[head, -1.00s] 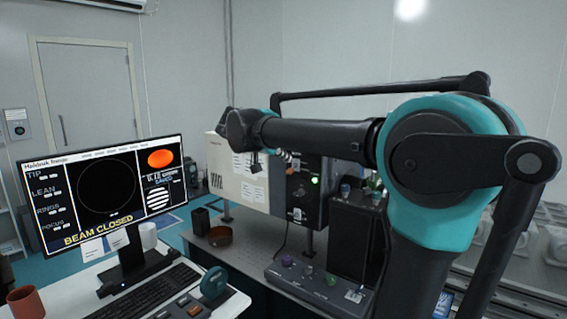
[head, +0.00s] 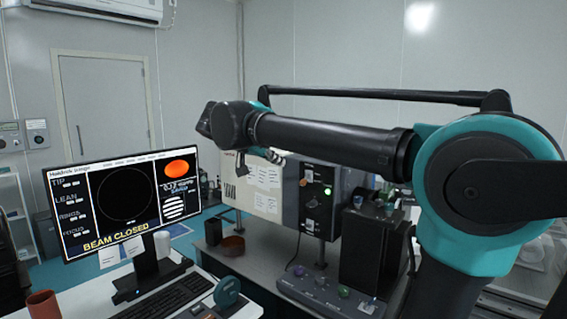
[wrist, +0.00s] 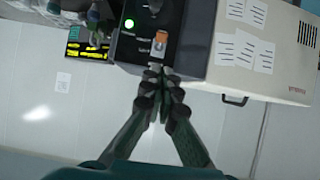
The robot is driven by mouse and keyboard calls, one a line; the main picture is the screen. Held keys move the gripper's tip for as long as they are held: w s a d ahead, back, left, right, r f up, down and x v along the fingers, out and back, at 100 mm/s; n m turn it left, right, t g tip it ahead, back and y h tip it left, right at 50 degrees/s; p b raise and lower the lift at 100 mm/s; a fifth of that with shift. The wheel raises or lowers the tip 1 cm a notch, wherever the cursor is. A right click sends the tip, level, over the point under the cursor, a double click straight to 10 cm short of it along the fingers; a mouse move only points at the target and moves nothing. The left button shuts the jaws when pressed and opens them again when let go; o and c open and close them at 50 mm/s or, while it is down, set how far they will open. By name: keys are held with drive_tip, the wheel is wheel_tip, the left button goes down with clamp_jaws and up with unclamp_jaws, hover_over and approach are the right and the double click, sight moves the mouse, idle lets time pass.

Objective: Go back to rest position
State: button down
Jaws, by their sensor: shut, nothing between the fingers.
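My gripper (wrist: 160,72) is shut and empty in the wrist view, its two fingers meeting at the tips. The fingertips show in front of the dark control box (wrist: 155,28), near an orange-brown part on its face; I cannot tell the gap. In the head view my arm reaches across from the right, with its forearm nearly level above the table. My gripper (head: 270,155) is mostly hidden behind the forearm there, with only small parts showing below it.
A monitor (head: 125,205) reading "BEAM CLOSED" stands at left by a keyboard (head: 160,303). The dark control box (head: 318,198) with a green light adjoins a pale cabinet (head: 262,192). A knobbed panel (head: 325,290) and a brown bowl (head: 232,246) are on the table (head: 262,262).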

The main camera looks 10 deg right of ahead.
drive_tip(key=shift+s, duration=0.1)
drive_tip(key=s+d+f+n+g+y, duration=0.1)
drive_tip(key=s+d+f, duration=0.15)
drive_tip(key=f, duration=0.55)
drive_tip(key=s+d+f+n+g+y, duration=0.1)
drive_tip(key=d+f+n+g, duration=0.1)
drive_tip(key=d+f, duration=0.35)
drive_tip(key=s+d+f+n+y, duration=0.1)
drive_tip(key=s+f+n+y, duration=0.1)
drive_tip(key=s+f, duration=0.4)
drive_tip(key=s+d+f+n+y, duration=0.1)
drive_tip(key=s+f, duration=0.5)
drive_tip(key=f, duration=0.8)
drive_tip(key=s+d+f+n+g+y, duration=0.1)
drive_tip(key=s+f+n+y, duration=0.2)
drive_tip(key=s+f, duration=0.3)
wheel_tip(320, 180, down, 5)
drive_tip(key=shift+s+d+r, duration=0.1)
drive_tip(key=shift+s+d, duration=0.05)
drive_tip(key=shift+s, duration=0.15)
drive_tip(key=c, duration=2.3)
unclamp_jaws()
